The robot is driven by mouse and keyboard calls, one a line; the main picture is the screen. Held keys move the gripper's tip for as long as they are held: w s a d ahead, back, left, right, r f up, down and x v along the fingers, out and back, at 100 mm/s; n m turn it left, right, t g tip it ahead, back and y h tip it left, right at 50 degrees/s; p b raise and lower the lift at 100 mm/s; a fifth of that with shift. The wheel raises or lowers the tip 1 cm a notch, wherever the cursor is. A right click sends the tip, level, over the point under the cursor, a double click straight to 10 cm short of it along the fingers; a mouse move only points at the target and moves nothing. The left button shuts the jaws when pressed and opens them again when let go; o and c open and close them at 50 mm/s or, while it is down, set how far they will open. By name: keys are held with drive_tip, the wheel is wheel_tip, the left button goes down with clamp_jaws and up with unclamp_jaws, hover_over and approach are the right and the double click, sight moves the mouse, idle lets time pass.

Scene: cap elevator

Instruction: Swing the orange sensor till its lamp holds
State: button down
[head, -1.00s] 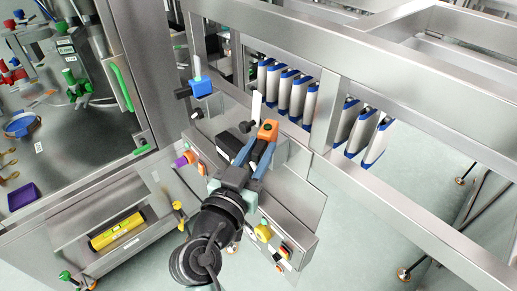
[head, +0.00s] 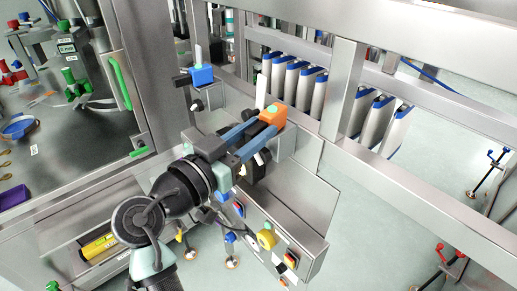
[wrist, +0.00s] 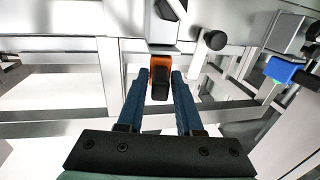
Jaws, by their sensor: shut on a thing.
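The orange sensor (head: 274,115) sits at the upper edge of the metal machine, beside an upright white post. A small pale green spot shows on its top; I cannot tell whether this is a lit lamp. My gripper (head: 268,121) is shut on the sensor, its two blue fingers reaching in from the lower left. In the wrist view the orange sensor (wrist: 161,64) with its black block lies between the fingertips of my gripper (wrist: 161,76). The sensor's underside and mount are partly hidden.
A blue sensor (head: 202,75) on a similar post stands to the upper left. White and blue cap-like pieces (head: 300,82) line up behind the metal frame (head: 345,95). A yellow knob (head: 266,239) and other controls are on the lower front panel. Open floor lies to the right.

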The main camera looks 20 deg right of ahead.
drive_tip(key=shift+w, duration=0.1)
idle(0.3)
drive_tip(key=c, duration=0.8)
unclamp_jaws()
drive_tip(key=shift+o, duration=0.2)
drive_tip(key=shift+a, duration=0.15)
drive_tip(key=b+v, duration=0.4)
drive_tip(key=v, duration=0.9)
drive_tip(key=shift+b, duration=0.3)
drive_tip(key=shift+w, duration=0.2)
